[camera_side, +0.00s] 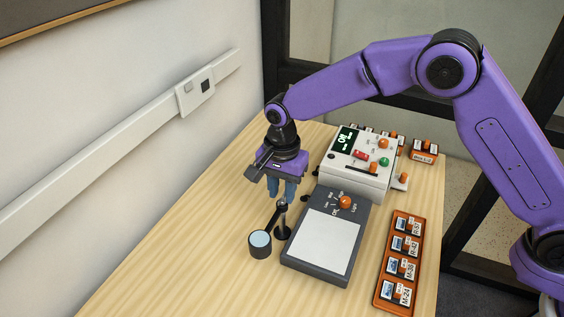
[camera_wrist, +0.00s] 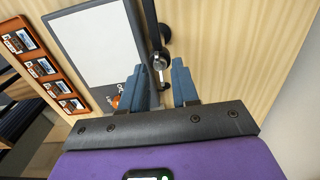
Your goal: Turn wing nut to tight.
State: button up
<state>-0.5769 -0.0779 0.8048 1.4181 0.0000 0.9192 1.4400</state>
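A small dark stand (camera_side: 282,232) with a thin post stands on the table beside the light box, and a round magnifier (camera_side: 260,243) with a pale blue lens hangs from its side arm. A small metallic fitting, apparently the wing nut (camera_wrist: 160,61), sits at the top of the post; its wings are too small to make out. My gripper (camera_side: 281,198) points down just above the post. In the wrist view my gripper (camera_wrist: 160,68) has its two blue fingers apart, with the fitting between their tips. I cannot tell whether either finger touches it.
A grey light box (camera_side: 318,246) with a white panel and orange knob lies right of the stand. A white control unit (camera_side: 350,175) with a lit display stands behind it. An orange slide tray (camera_side: 386,291) lies at the right. The table's left side is clear.

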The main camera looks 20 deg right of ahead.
aim_at(282, 196)
notch_tip(282, 196, up, 17)
dwell(0.4)
jog(key=shift+f, duration=0.1)
dwell(0.4)
jog(key=s+d+f+n, duration=0.3)
jog(key=s+d+n, duration=0.7)
jog(key=s+d, duration=0.5)
jog(key=s+d+f+n, duration=0.3)
jog(key=s+d+n, duration=0.8)
jog(key=s+d, duration=0.4)
jog(key=shift+s+n, duration=0.3)
jog(key=shift+s, duration=0.35)
dwell(0.7)
